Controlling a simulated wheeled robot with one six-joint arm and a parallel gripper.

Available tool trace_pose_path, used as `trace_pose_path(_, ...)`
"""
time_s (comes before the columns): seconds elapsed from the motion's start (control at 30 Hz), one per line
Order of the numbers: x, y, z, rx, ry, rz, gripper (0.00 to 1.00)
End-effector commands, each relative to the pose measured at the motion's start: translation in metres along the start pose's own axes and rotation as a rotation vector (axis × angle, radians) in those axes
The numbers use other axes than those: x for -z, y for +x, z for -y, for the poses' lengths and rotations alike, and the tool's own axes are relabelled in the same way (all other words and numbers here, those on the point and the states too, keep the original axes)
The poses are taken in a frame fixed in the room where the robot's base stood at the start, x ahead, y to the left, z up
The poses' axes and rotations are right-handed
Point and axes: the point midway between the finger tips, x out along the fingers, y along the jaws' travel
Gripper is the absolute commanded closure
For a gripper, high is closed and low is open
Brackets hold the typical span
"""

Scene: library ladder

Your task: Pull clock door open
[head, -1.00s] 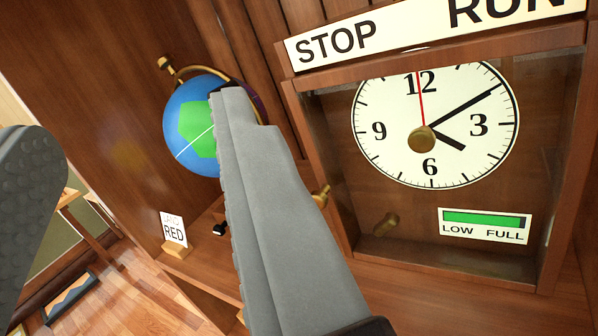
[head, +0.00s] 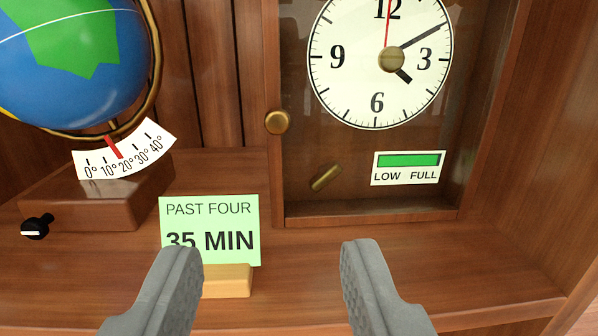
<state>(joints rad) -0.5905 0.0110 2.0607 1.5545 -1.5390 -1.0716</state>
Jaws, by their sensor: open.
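The clock case (head: 370,212) stands on the shelf at the right, with a wooden-framed glass door that looks shut. A round brass knob (head: 277,122) sits on the left side of the door frame. Behind the glass are the white clock dial (head: 340,85), a brass winding piece (head: 325,177) and a LOW/FULL gauge (head: 408,167) with a green bar. My gripper (head: 272,262) is open and empty, its two fingers wide apart at the bottom of the view. It is below and in front of the knob, not touching it. The top of the clock is cut off.
A green card reading PAST FOUR 35 MIN (head: 210,222) stands in a wooden holder (head: 228,282) below left of the door, close to my left finger. A globe (head: 70,70) on a wooden base (head: 110,198) with a black knob (head: 37,227) stands at left. The shelf right of the card is clear.

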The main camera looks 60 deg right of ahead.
Motion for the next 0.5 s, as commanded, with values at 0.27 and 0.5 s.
trace_pose_path(0.27,0.0,0.032,-0.001,-0.002,0.001,0.0,0.57)
trace_pose_path(0.5,0.0,0.07,0.0,-0.001,0.002,0.0,0.57)
